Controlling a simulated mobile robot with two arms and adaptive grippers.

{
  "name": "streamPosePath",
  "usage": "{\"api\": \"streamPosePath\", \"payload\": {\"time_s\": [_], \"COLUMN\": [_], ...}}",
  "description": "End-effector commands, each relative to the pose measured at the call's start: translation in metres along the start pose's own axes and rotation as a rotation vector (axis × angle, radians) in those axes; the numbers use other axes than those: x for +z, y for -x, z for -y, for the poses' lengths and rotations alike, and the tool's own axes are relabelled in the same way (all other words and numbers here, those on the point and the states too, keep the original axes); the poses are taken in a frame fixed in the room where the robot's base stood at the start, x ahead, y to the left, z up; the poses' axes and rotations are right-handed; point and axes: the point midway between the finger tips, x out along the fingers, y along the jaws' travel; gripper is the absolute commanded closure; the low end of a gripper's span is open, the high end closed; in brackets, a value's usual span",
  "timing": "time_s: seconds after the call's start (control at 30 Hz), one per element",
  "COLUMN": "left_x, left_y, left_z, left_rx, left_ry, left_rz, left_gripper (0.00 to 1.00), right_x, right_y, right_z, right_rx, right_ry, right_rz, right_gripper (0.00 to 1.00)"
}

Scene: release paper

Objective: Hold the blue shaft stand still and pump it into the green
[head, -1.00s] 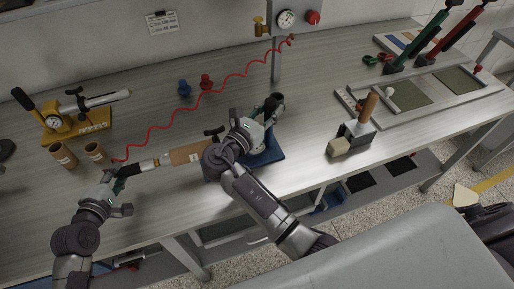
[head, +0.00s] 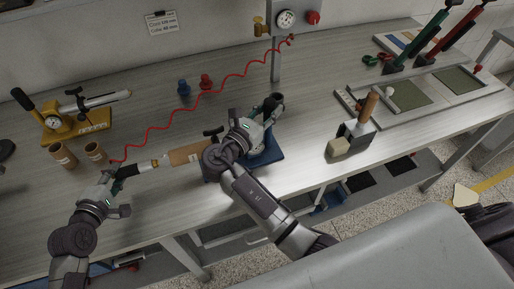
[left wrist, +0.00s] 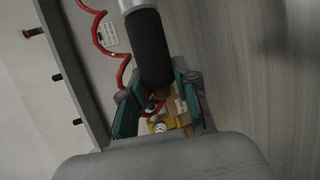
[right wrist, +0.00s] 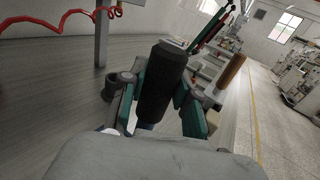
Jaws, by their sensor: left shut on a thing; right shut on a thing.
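The blue shaft stand (head: 268,156) sits near the table's front edge, partly hidden by my right arm. A shaft with a brown core (head: 187,154) reaches left from it. My left gripper (head: 120,172) is shut on the shaft's black end (left wrist: 150,50), which fills its fingers in the left wrist view. My right gripper (head: 262,116) is above the stand, shut on an upright black handle (right wrist: 162,85), shown between its fingers in the right wrist view. The stand's gauge and any green zone are hidden.
A yellow stand with a dial (head: 57,132) is at the left, with two brown cores (head: 96,152) before it. A red coiled hose (head: 160,127) crosses the table behind the shaft. A wooden-handled tool (head: 368,108) and a tray (head: 450,105) are at the right.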

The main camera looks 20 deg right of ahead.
Motion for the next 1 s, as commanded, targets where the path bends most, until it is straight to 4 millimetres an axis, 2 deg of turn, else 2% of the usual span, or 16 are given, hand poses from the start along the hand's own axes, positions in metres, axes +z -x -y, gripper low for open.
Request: {"api": "streamPosePath", "payload": {"time_s": [0.5, 0.9, 0.93, 1.0], "left_x": [-0.039, -0.041, -0.041, -0.041], "left_y": [0.014, 0.015, 0.015, 0.015], "left_z": [-0.001, -0.001, -0.001, -0.001], "left_rx": [0.000, 0.001, 0.001, 0.001], "left_ry": [-0.002, -0.001, -0.001, -0.001], "left_rz": [-0.004, -0.005, -0.005, -0.005], "left_gripper": [1.00, 1.00, 1.00, 1.00], "right_x": [-0.001, -0.001, 0.002, 0.002], "right_y": [-0.001, -0.002, -0.002, -0.002], "right_z": [0.001, 0.002, 0.001, 0.001], "right_rx": [-0.003, -0.006, -0.006, -0.005], "right_ry": [0.001, 0.001, -0.005, -0.004], "right_rz": [-0.002, 0.000, 0.003, 0.003], "right_gripper": [1.00, 1.00, 0.66, 0.54]}}
